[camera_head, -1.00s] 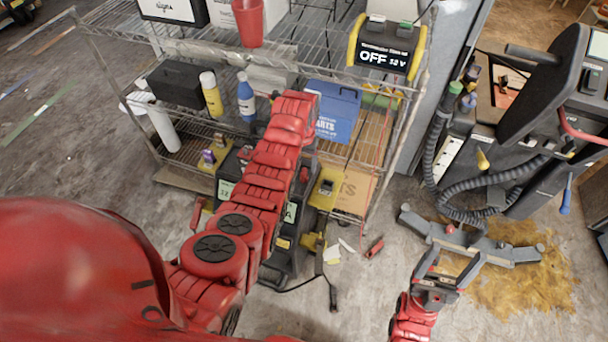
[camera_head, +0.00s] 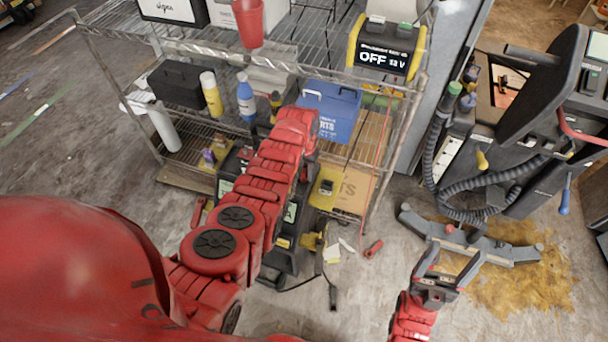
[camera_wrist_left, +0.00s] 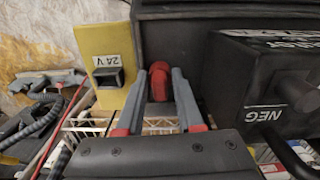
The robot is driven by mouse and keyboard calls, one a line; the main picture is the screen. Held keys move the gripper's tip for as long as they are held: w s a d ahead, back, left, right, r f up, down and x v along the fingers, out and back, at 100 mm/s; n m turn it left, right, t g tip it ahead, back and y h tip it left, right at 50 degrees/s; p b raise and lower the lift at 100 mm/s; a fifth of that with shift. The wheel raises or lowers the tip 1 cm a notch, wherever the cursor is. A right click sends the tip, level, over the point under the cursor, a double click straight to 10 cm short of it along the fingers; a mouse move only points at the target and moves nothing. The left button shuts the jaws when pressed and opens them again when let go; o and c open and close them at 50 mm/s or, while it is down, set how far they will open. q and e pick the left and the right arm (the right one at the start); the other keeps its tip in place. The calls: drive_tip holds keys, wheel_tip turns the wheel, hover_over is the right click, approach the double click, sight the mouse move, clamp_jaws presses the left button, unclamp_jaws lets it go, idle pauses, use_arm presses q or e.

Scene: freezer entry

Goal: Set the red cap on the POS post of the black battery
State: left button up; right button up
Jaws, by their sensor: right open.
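The red cap (camera_wrist_left: 158,82) is between the fingertips of my left gripper (camera_wrist_left: 160,85) in the left wrist view, and the fingers close on it. The black battery (camera_wrist_left: 230,80) is at the right of that view, with a dark round post (camera_wrist_left: 298,95) and a NEG label beside it. The cap is apart from that post. I cannot make out a POS post. In the head view my left arm hides its gripper and much of the dark equipment under it. My right gripper (camera_head: 472,236) is open and empty above the floor at the lower right.
A wire shelf (camera_head: 190,50) holds a black toolbox (camera_head: 178,85), bottles and a blue box (camera_head: 328,112). A yellow 24 V panel (camera_wrist_left: 105,62) stands left of my left fingers. A dark machine (camera_head: 545,110) with hoses stands at right.

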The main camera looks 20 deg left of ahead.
sight(303, 173)
use_arm(q)
clamp_jaws()
drive_tip(key=shift+r, duration=0.1)
drive_tip(key=shift+r, duration=0.75)
drive_tip(key=shift+s+r, duration=0.4)
drive_tip(key=shift+r, duration=0.45)
drive_tip(key=s, duration=0.5)
drive_tip(key=shift+a+r+b, duration=0.25)
drive_tip(key=shift+a+b, duration=0.05)
drive_tip(key=shift+b, duration=0.05)
drive_tip(key=s+r+p, duration=0.1)
drive_tip(key=s+p, duration=0.1)
drive_tip(key=p, duration=0.1)
drive_tip(key=shift+r, duration=0.2)
drive_tip(key=s+r+p, duration=0.3)
drive_tip(key=s+p, duration=0.5)
drive_tip(key=p, duration=0.1)
drive_tip(key=shift+a+r, duration=0.4)
drive_tip(key=shift+a, duration=0.05)
